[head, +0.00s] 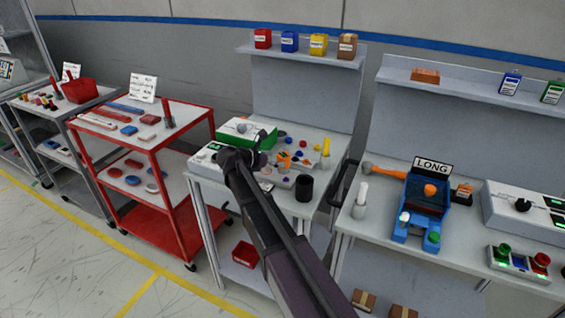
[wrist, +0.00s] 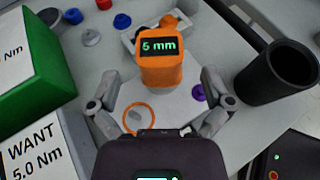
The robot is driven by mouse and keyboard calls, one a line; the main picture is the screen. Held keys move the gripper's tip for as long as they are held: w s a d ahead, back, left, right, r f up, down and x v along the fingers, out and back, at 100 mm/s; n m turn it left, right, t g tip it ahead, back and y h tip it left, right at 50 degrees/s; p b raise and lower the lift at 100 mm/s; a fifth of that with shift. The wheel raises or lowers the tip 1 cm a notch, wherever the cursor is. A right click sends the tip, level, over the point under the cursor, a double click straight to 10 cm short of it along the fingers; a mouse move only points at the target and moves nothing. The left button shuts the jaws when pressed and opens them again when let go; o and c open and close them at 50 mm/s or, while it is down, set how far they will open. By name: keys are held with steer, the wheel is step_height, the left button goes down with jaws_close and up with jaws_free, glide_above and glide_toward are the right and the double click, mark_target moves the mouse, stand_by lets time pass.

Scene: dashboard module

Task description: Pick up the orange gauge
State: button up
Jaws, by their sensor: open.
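The orange gauge (wrist: 160,72), with a dark screen reading "5 mm" in green, stands on the grey bench in the wrist view. My gripper (wrist: 160,92) is open, with one finger to each side of the gauge and visible gaps between. I cannot tell how far above the bench the fingers are. In the head view, my gripper (head: 247,147) is over the middle bench (head: 265,205), and my arm hides part of it. Orange shapes show just right of the gripper there, too small to tell apart.
A black cup (wrist: 280,75) stands right of the gauge. A green box (wrist: 35,70) and a "WANT 5.0 Nm" sign (wrist: 38,145) are on the left. An orange ring (wrist: 152,116) and a purple knob (wrist: 198,92) lie near the fingers. Several small knobs lie behind.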

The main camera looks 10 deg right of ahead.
mark_target(287, 158)
steer(key=shift+b+x, duration=0.95)
steer(key=shift+x, duration=1.65)
steer(key=c, duration=1.3)
steer(key=shift+o, duration=0.2)
steer(key=shift+r, duration=0.2)
step_height(287, 158, up, 10)
steer(key=p, duration=1)
steer(key=shift+f, duration=0.15)
